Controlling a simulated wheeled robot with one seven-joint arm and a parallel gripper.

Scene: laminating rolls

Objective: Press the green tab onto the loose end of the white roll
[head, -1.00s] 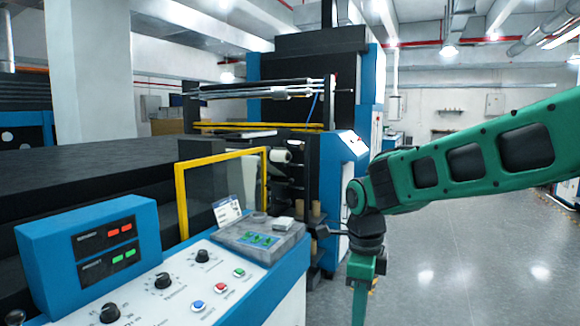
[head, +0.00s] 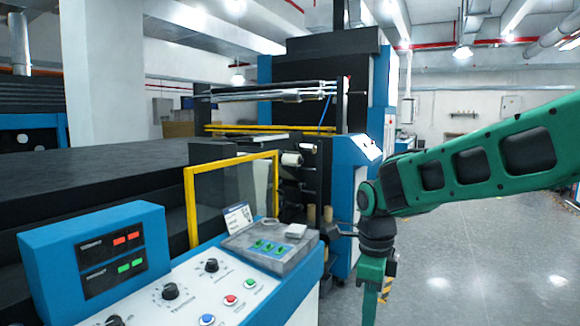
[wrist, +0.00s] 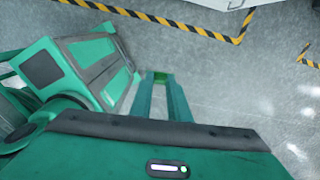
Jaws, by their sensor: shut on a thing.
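My gripper (wrist: 160,80) points down and out over the floor in the wrist view, its two fingers close together. A small bright green piece, the green tab (wrist: 160,75), shows between the fingertips. In the head view my gripper (head: 371,292) hangs at the lower right, right of the console; its tips are hard to make out there. A white roll (head: 291,159) sits on the dark machine behind the yellow frame, well apart from my gripper. Its loose end is too small to tell.
A blue and white console (head: 190,290) with knobs and buttons fills the lower left. A grey tray (head: 300,262) with green tabs (head: 268,246) lies on it. A yellow frame (head: 189,205) stands behind. Open grey floor (head: 480,260) lies right. Yellow-black tape (wrist: 237,40) marks the floor.

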